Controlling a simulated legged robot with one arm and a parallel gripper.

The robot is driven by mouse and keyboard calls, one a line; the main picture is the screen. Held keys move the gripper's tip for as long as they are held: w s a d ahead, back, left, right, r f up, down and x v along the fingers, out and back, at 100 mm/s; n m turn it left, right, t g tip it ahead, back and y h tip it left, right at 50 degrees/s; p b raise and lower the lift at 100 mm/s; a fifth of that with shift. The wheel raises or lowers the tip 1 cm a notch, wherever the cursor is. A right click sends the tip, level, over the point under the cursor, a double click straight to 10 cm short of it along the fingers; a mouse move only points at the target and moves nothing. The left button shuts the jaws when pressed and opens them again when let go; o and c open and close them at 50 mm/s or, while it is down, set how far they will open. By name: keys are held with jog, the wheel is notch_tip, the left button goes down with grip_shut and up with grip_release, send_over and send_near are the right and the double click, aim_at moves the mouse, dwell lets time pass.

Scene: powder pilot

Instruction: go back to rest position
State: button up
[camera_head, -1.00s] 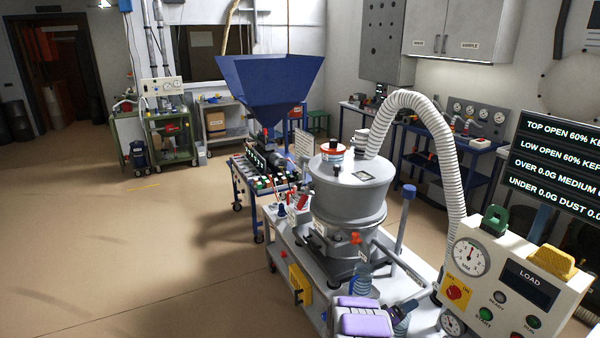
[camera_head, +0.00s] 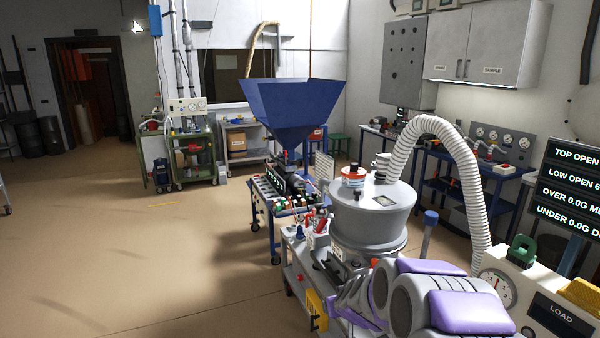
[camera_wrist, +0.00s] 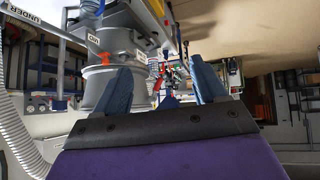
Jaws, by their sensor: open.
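My gripper (camera_wrist: 162,84) shows in the wrist view with its two blue fingers spread apart and nothing between them. My grey and purple arm links fill the lower right of the head view, in front of the bench with the grey round sieve machine (camera_head: 368,213). My gripper itself is not visible in the head view. In the wrist view the picture is turned over, and the sieve machine (camera_wrist: 98,88) stands beyond and left of the fingers. I cannot tell how far the fingers are from it.
A blue hopper (camera_head: 291,102) stands behind the sieve. A white ribbed hose (camera_head: 468,165) arches over to the right. A control box (camera_head: 548,310) with a gauge and load display is at the lower right. Open floor (camera_head: 130,240) lies on the left.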

jog(key=s+a+r+g+y, duration=0.1)
jog(key=s+a+r+g, duration=0.15)
jog(key=s, duration=0.85)
jog(key=s+a+r+g+y, duration=0.1)
jog(key=s+r+g, duration=0.25)
jog(key=s, duration=0.75)
jog(key=s+d+r+m+g+h, duration=0.1)
jog(key=s+d+g, duration=0.1)
jog(key=s, duration=1.1)
jog(key=s+d+r+m+g+h, duration=0.1)
jog(key=s+d, duration=0.3)
jog(key=s, duration=0.9)
jog(key=shift+s+d+r+g+h, duration=0.2)
jog(key=shift+d+r+g+h, duration=0.15)
jog(key=shift+g, duration=0.45)
